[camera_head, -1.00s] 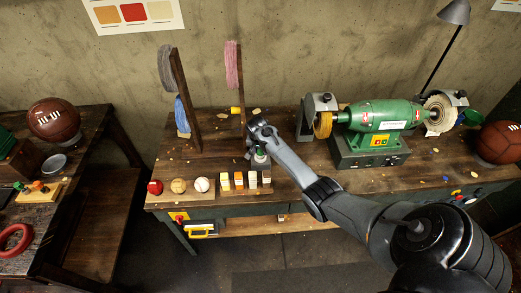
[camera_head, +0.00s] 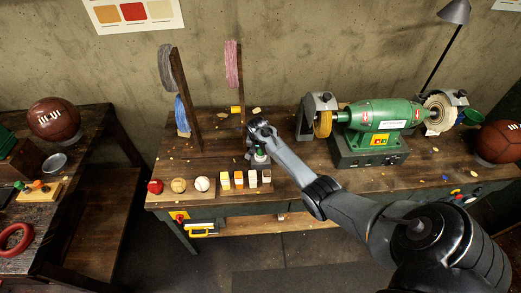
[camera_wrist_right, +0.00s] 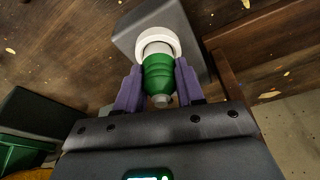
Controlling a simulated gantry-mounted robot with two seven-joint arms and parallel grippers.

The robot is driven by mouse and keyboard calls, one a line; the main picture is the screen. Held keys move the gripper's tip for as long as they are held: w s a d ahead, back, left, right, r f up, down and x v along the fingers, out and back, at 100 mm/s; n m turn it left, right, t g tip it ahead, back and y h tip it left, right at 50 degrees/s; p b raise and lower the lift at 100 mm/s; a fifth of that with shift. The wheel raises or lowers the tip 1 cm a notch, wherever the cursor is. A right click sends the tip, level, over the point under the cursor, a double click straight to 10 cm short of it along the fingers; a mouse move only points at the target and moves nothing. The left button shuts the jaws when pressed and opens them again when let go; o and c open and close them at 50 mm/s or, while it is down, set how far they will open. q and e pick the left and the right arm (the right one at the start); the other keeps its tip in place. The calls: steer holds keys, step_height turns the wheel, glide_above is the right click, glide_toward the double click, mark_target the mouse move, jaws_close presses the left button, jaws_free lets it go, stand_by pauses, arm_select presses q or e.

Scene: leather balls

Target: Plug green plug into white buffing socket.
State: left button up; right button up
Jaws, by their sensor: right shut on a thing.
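The green plug (camera_wrist_right: 158,75) is between the two purple fingers of my right gripper (camera_wrist_right: 158,90), which is shut on it. The gripper also shows in the head view (camera_head: 261,144), above the middle of the workbench. The white buffing socket (camera_wrist_right: 158,40) is a round white ring on a grey box. The plug's far end lies at the ring's opening and is in line with it. How deep it sits cannot be told. In the head view the arm mostly hides the plug and socket. My left gripper is not in view.
A green bench grinder (camera_head: 382,118) stands right of the gripper on the workbench. Wooden posts with grey, blue and pink discs stand at left. Several small blocks (camera_head: 239,180) and balls (camera_head: 202,184) line the front edge. A lamp (camera_head: 455,13) hangs over the right.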

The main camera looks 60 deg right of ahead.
steer(key=shift+f, duration=0.3)
steer(key=o, duration=1.1)
steer(key=shift+c, duration=0.2)
steer(key=p+v, duration=0.1)
steer(key=v, duration=0.9)
steer(key=shift+r, duration=0.35)
steer(key=shift+s+a, duration=0.1)
steer(key=shift+a, duration=0.05)
